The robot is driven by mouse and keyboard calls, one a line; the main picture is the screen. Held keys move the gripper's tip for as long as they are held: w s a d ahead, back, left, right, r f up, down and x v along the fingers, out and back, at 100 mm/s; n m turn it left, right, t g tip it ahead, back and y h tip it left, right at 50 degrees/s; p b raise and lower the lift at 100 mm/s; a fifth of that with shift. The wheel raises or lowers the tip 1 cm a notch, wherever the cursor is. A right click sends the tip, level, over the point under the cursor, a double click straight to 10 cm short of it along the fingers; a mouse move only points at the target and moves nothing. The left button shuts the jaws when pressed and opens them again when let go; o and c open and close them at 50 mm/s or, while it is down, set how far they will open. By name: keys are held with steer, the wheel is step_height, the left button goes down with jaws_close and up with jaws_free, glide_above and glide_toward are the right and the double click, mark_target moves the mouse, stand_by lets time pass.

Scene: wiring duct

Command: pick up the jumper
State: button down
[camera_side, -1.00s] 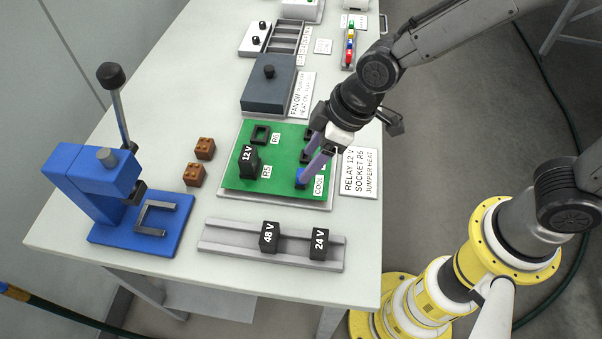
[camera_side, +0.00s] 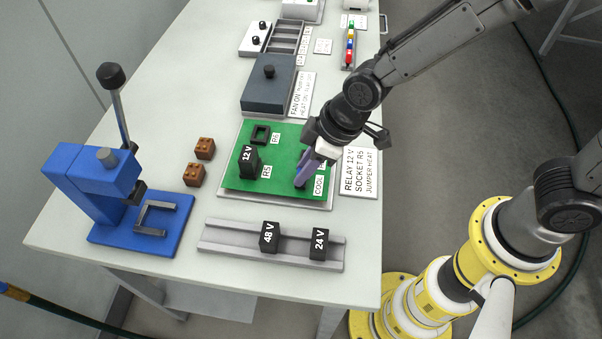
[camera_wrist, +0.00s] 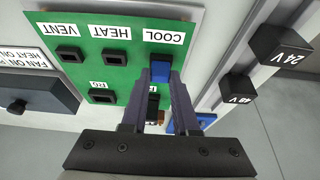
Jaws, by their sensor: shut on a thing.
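The blue jumper (camera_wrist: 161,69) sits at the COOL position of the green board (camera_wrist: 88,75), between my fingertips in the wrist view. My gripper (camera_wrist: 160,82) is shut on it, one finger on each side. In the side view my gripper (camera_side: 300,184) reaches down to the board's front right, and its fingers hide most of the jumper. I cannot tell whether the jumper is still seated or slightly raised. The empty HEAT socket (camera_wrist: 116,58) and VENT socket (camera_wrist: 70,55) lie beside it.
A black 12 V relay (camera_side: 249,161) stands in R5, near my fingers; R6 (camera_side: 261,135) is empty. The 48 V (camera_side: 269,237) and 24 V (camera_side: 319,244) relays stand on a grey rail (camera_side: 221,236) in front. A blue press (camera_side: 95,185) stands at left.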

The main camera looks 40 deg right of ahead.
steer(key=shift+r, duration=0.1)
steer(key=shift+r, duration=0.45)
step_height(320, 180, up, 2)
steer(key=shift+r, duration=0.2)
steer(key=s+d+r, duration=0.8)
steer(key=s+r, duration=0.1)
steer(key=s, duration=0.2)
steer(key=shift+s+d+r, duration=0.2)
steer(key=shift+r, duration=0.05)
steer(key=shift+r, duration=1.9)
steer(key=shift+w, duration=0.1)
